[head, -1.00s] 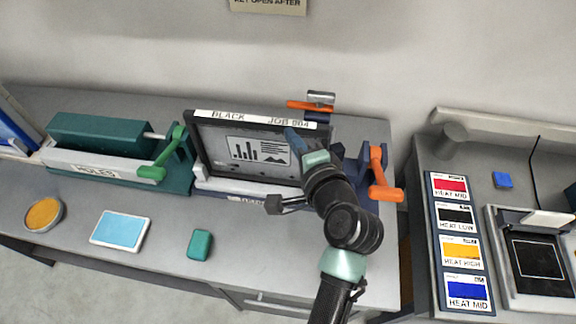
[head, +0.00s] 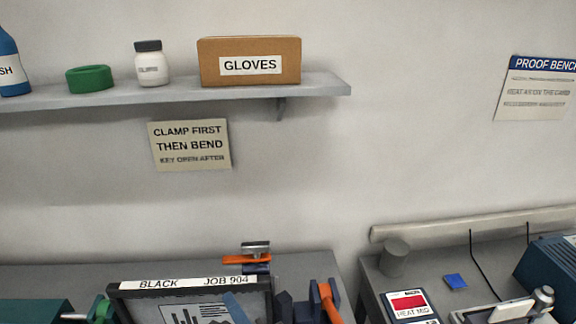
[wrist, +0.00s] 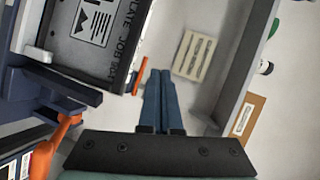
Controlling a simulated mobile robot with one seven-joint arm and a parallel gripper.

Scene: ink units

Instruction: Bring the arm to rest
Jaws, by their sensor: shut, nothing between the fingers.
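My gripper (wrist: 160,76) shows in the wrist view as two blue fingers lying side by side, shut and empty. Its tips point toward the wall, near the framed plate (wrist: 84,28) at the upper left, and hold nothing.
A shelf (head: 320,88) holds a gloves box (head: 250,62). The wall between is bare except for a sign (head: 190,146).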

